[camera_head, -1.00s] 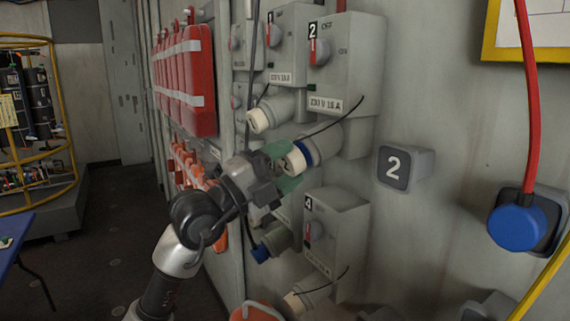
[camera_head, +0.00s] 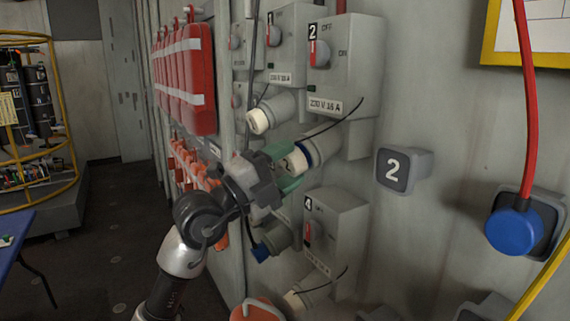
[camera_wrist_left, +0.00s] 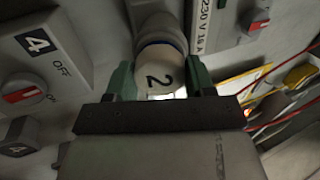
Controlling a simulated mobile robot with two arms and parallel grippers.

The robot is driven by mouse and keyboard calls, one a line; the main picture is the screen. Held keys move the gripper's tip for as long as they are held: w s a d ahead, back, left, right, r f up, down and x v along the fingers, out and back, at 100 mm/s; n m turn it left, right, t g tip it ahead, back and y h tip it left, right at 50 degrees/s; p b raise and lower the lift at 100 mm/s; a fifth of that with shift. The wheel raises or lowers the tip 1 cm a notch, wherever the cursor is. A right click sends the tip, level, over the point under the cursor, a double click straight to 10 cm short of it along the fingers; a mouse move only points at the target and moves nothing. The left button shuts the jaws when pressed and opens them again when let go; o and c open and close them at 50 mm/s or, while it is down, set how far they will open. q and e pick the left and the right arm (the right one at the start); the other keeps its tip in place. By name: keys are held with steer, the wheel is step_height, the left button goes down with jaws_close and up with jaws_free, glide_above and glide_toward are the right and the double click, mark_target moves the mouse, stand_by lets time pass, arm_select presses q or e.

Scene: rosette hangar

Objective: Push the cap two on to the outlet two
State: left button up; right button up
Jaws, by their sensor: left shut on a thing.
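Cap two is a cream cap marked 2 (camera_wrist_left: 160,75), and it also shows in the head view (camera_head: 294,163). My left gripper (camera_wrist_left: 160,80) has green fingers on both sides of the cap; it shows in the head view too (camera_head: 285,172). It is shut on the cap. The cap sits at the mouth of outlet two (camera_head: 322,146), a grey socket with a blue ring below switch box 2 (camera_head: 345,60). I cannot tell how far the cap is seated. A thin black cord runs by the outlet. My right gripper is not in view.
Another outlet with a cream cap (camera_head: 259,120) is at the upper left. Switch box 4 (camera_head: 340,225) and an outlet with a blue end (camera_head: 262,251) are below.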

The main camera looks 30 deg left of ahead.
arm_select(q)
steer(key=shift+w+d+r+p, duration=0.2)
steer(key=shift+w+p, duration=0.15)
steer(key=o, duration=1.3)
steer(key=shift+c, duration=0.2)
steer(key=shift+f, duration=0.1)
